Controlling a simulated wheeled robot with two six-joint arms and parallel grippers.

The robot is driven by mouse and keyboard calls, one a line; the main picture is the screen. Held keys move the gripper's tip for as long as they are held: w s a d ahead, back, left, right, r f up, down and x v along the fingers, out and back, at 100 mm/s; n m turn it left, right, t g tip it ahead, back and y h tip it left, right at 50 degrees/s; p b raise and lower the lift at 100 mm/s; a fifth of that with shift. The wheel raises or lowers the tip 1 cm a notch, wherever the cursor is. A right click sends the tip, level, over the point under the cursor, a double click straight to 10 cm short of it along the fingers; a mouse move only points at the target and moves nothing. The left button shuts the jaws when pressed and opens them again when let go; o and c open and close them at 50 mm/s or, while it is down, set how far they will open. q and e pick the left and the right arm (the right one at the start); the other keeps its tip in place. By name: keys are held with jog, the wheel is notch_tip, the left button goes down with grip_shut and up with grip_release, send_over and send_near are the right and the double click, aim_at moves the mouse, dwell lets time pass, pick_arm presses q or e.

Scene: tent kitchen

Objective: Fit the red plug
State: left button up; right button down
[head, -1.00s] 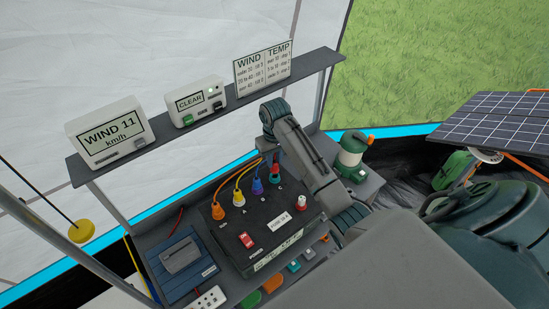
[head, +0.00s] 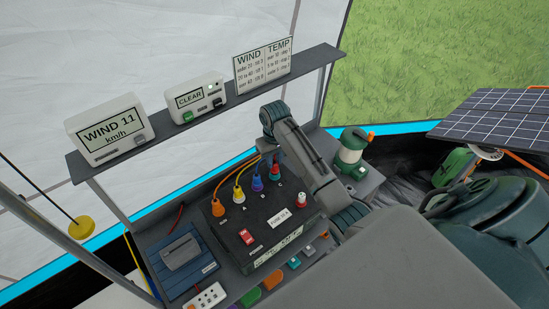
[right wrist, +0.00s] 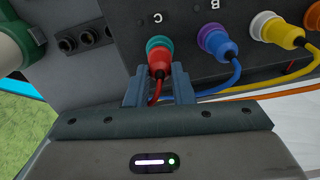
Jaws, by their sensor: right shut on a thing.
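The red plug (right wrist: 159,65) is between the fingers of my right gripper (right wrist: 158,84), which is shut on it. The plug points into the teal ring (right wrist: 159,43) at the socket marked C on the dark power box (right wrist: 106,71). Its front meets the ring; I cannot tell how deep it sits. Its red cable trails back between the fingers. In the head view the red plug (head: 275,170) is partly hidden by my right gripper (head: 267,147). My left gripper is not in view.
Beside it stand a blue plug (right wrist: 221,48) at the socket marked B, a yellow plug (right wrist: 278,30) and an orange plug (head: 218,208).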

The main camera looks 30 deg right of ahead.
jog(key=shift+f, duration=0.4)
jog(key=c, duration=1.2)
grip_release()
jog(key=shift+o, duration=0.2)
jog(key=shift+r, duration=0.1)
